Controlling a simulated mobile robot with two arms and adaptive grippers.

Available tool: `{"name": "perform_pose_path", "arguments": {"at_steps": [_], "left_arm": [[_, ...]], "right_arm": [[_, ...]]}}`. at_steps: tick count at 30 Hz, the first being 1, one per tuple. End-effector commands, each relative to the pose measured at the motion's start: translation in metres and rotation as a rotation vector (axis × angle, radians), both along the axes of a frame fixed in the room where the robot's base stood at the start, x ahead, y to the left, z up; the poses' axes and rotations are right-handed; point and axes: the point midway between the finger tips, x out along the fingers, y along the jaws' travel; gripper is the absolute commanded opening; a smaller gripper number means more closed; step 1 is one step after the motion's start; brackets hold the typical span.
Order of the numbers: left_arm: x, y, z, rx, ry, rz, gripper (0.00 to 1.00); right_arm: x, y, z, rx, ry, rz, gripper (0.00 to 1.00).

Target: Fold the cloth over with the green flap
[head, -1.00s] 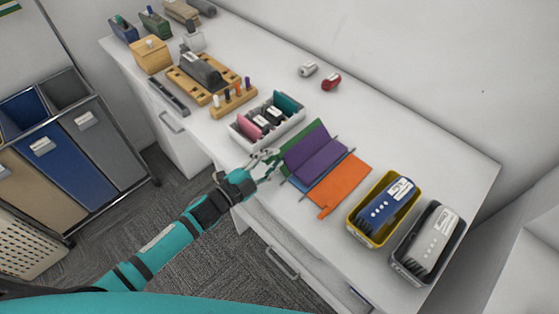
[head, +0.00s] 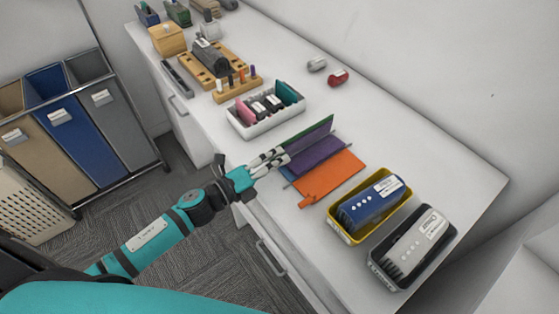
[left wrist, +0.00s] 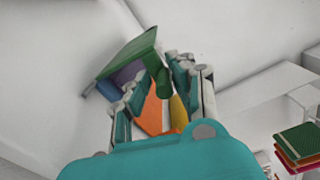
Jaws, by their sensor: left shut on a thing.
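The folding cloth lies on the white desk with an orange panel (head: 335,175), a purple panel (head: 318,154) and a thin strip of blue at its left side. Its green flap (head: 312,131) stands raised, seen nearly edge-on behind the purple panel. My left gripper (head: 284,155) is at the flap's left end, shut on the flap's green tab. In the left wrist view the green flap (left wrist: 132,52) rises past the fingers, with the tab (left wrist: 163,82) between them and orange showing below. The fingers partly hide the cloth's left edge. My right gripper is not in view.
A white box (head: 240,122) of small items stands just behind the cloth. A yellow bin (head: 340,230) and a dark bin (head: 383,277), each holding a block-like item, stand to the right. A red object (head: 338,78) lies farther back.

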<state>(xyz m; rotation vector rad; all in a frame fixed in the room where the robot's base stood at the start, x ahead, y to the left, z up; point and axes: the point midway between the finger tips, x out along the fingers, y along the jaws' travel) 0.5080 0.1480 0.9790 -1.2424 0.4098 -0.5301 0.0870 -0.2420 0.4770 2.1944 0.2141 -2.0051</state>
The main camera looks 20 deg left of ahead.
Motion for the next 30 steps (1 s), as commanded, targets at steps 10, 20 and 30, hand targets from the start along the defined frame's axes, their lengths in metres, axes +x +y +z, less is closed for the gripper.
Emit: {"name": "perform_pose_path", "arguments": {"at_steps": [10,20,30], "left_arm": [[-0.006,-0.012,0.0,0.13,-0.118,-0.002,0.0],[-0.012,-0.018,-0.005,0.123,-0.111,-0.009,0.0],[-0.013,-0.019,-0.006,0.121,-0.109,-0.011,0.0]], "right_arm": [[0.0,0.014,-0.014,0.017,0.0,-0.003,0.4],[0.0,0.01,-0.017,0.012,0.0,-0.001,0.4],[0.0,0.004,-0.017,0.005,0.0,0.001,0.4]]}}
